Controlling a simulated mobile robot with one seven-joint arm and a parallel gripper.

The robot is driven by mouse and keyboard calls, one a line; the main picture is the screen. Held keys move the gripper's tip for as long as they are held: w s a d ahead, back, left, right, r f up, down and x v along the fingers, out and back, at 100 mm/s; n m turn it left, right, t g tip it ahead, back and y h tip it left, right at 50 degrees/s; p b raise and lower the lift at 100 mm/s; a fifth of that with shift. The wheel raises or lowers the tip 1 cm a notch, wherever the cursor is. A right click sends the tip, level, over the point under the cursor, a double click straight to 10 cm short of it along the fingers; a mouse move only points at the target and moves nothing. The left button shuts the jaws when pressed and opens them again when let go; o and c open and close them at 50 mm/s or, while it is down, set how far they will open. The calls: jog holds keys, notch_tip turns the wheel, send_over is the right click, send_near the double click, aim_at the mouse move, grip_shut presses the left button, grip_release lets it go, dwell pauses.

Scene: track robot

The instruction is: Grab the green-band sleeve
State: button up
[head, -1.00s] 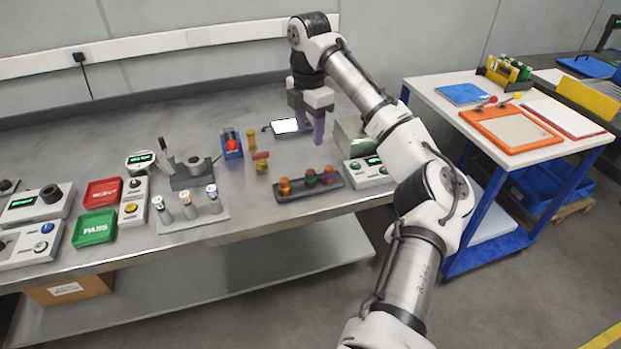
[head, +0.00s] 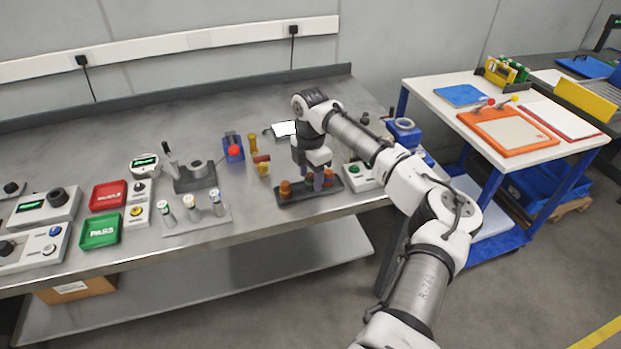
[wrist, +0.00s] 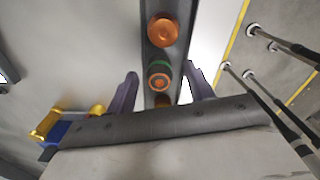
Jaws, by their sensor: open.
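The green-band sleeve (wrist: 160,68), an orange-brown piece with a green ring, stands in the middle of a dark tray (wrist: 151,48) in the wrist view. Orange sleeves stand on both sides of it: one (wrist: 161,29) is in full view, the other (wrist: 163,101) is partly hidden by my gripper's body. My gripper (wrist: 161,82) is open, with one purple-grey finger on each side of the tray's middle. Its fingers show apart from the sleeve. In the head view my gripper (head: 309,178) is low over the tray (head: 290,199), and largely hides the middle sleeve.
A grey box with a green display (head: 360,175) stands close right of the tray. A red-topped blue device (head: 233,148) and a brass-coloured stand piece (head: 262,167) are to the left. A rack of white vials (head: 200,222) stands further left. The bench front edge is near.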

jog(key=shift+f, duration=0.25)
jog(key=c, duration=1.1)
jog(key=shift+r, duration=0.1)
